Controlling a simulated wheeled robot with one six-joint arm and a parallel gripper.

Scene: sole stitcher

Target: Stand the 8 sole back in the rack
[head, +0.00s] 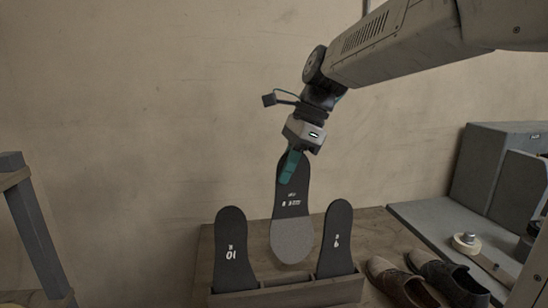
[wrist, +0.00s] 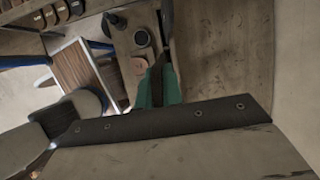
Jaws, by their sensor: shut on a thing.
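My gripper (head: 291,166) has teal fingers, shut on the upper end of a dark sole (head: 291,200) with small white print and a light grey lower part. The sole hangs nearly upright. The wooden rack (head: 290,297) is at the bottom of the head view. The sole's lower tip appears just above the rack's front board, between two standing soles; its exact depth is unclear. In the wrist view, the fingers (wrist: 157,90) pinch the dark sole edge-on (wrist: 156,82).
A grey machine (head: 490,175) with a flat bed is at the far right. A dark post (head: 32,230) is at the left. A plain wall is behind.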

